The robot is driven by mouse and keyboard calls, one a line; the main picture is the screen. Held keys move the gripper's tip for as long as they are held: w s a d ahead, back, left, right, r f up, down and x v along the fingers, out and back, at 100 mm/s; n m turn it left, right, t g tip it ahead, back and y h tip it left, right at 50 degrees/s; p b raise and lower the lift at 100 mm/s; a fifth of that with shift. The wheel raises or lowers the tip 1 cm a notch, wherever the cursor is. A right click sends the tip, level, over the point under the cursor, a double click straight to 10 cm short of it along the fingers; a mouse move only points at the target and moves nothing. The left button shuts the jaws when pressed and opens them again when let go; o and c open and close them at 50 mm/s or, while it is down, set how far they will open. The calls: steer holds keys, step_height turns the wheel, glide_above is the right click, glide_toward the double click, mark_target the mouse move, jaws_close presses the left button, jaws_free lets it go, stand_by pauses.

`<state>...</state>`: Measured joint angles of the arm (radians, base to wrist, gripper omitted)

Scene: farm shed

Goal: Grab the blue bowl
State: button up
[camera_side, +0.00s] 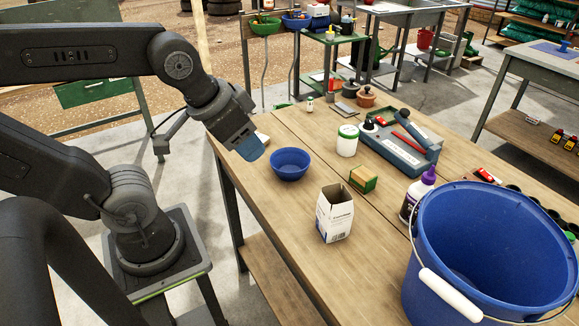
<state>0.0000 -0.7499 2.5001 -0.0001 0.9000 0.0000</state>
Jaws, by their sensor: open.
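The blue bowl (290,164) sits upright on the wooden table, near its left edge, and looks empty. My gripper (251,151) hangs above the table's left edge, to the left of the bowl and a little higher in the picture. It is apart from the bowl as far as this view shows. It is open, with nothing seen between the fingers. Its blue fingers partly hide a small pale object (262,137) behind them.
A white carton (335,213) stands in front of the bowl. A white jar (347,141) and a green-and-tan block (363,180) are to its right. Bare wood surrounds the bowl.

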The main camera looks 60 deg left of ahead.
stand_by(0.5)
steer(key=n+g+y, duration=0.1)
steer(key=n+y, duration=0.2)
steer(key=n, duration=1.1)
glide_toward(290, 166)
steer(key=shift+s+a+f, duration=0.3)
steer(key=shift+f, duration=0.6)
steer(key=shift+s+a+f, duration=0.3)
steer(key=shift+a+f, duration=0.05)
steer(key=shift+f, duration=0.55)
steer(key=shift+s+a+f, duration=0.25)
steer(key=shift+a+f, duration=0.05)
steer(key=shift+f, duration=0.6)
jaws_close()
